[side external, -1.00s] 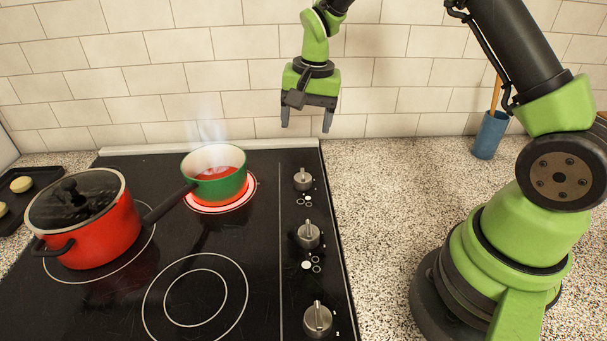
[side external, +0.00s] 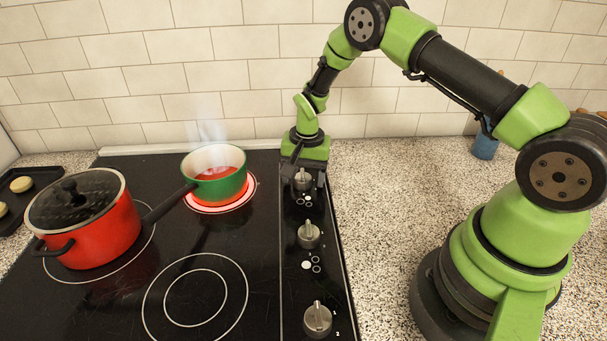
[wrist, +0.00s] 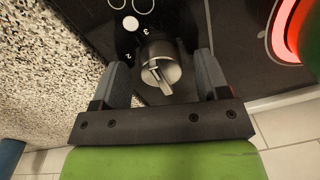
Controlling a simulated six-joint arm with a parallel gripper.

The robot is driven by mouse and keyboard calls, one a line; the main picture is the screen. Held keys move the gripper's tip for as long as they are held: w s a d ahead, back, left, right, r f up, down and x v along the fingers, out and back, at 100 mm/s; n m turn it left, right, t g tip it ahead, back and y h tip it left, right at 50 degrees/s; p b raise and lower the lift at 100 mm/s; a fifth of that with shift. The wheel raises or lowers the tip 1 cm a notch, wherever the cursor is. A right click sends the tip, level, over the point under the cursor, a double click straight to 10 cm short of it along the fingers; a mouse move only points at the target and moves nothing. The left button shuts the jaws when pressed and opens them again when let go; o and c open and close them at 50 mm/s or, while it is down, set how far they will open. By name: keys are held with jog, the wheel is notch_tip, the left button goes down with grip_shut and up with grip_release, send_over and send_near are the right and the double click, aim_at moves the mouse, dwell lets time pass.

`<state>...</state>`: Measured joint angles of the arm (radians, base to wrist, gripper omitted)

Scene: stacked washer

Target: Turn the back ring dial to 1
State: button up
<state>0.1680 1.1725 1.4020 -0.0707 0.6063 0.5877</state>
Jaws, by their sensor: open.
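The back ring dial (side external: 302,181) is a silver knob with a raised grip bar, at the back of the cooktop's right-hand control strip. In the wrist view the dial (wrist: 158,55) sits between the two dark fingers of my gripper (wrist: 162,72). In the side view my gripper (side external: 304,186) points down over the dial, one finger to each side. The jaws are open, with gaps showing between fingers and knob. White number marks show beside the dial in the wrist view; the number 1 is not clearly visible. The exact setting cannot be told.
A green pot (side external: 222,186) steams on the glowing back ring, left of the dial. A red lidded pot (side external: 93,232) stands further left. A middle dial (side external: 308,234) and a front dial (side external: 317,319) share the strip. The tiled wall (side external: 230,75) is close behind.

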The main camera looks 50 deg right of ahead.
jog(key=shift+c, duration=0.3)
jog(key=c, duration=0.9)
jog(key=shift+n, duration=0.3)
jog(key=n, duration=0.9)
jog(key=shift+g, duration=0.3)
jog(key=n, duration=1.4)
jog(key=shift+a+g, duration=0.1)
jog(key=shift+g, duration=0.3)
